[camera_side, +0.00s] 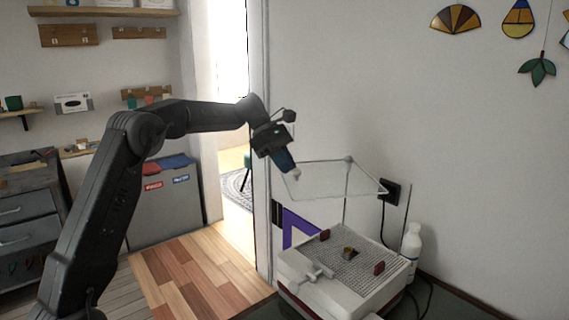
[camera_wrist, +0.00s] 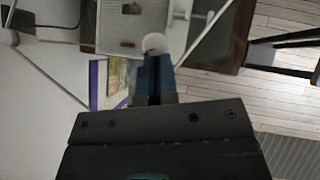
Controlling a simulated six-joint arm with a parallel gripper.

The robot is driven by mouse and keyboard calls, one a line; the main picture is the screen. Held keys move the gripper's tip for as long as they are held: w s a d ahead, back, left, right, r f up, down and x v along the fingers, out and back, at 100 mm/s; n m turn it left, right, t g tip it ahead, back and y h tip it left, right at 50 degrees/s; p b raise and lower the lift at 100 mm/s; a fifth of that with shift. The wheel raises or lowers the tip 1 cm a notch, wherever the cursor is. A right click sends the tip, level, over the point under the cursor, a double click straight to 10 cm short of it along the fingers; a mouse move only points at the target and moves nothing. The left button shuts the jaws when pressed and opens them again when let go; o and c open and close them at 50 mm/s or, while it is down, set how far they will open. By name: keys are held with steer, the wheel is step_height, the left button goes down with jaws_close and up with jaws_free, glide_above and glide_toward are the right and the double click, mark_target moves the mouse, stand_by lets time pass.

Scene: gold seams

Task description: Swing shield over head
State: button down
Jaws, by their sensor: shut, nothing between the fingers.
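The shield (camera_side: 336,194) is a clear pane with a thin pale rim, raised on a post above a white grinder (camera_side: 325,290) with a grid top. The grinder head (camera_side: 348,252) is a small piece in the middle of the grid. My gripper (camera_side: 291,168) is shut at the shield's near-left corner, its blue fingers pointing down. A white round knob (camera_wrist: 154,43) lies right at the fingertips in the wrist view, where my gripper (camera_wrist: 155,66) shows from behind. I cannot tell whether they touch. The shield's rim (camera_wrist: 205,38) runs off both sides of the knob.
A white bottle (camera_side: 411,241) stands right of the grinder, near a cable and a wall socket (camera_side: 390,192). A purple-edged card (camera_side: 297,228) is behind the grinder's left side. A wall stands close behind; the air left of the shield is open.

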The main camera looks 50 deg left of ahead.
mark_target(339, 193)
steer(key=d+n+t, duration=0.1)
steer(key=d, duration=0.2)
steer(key=w+d+n+t+y, duration=0.1)
steer(key=d+n, duration=0.1)
steer(key=d, duration=0.1)
steer(key=d+n, duration=0.1)
steer(key=d, duration=0.3)
steer(key=shift+w+n+t, duration=0.2)
steer(key=shift+n+t, duration=0.1)
steer(key=shift+t, duration=0.1)
steer(key=shift+w+d, duration=0.35)
steer(key=shift+d, duration=0.55)
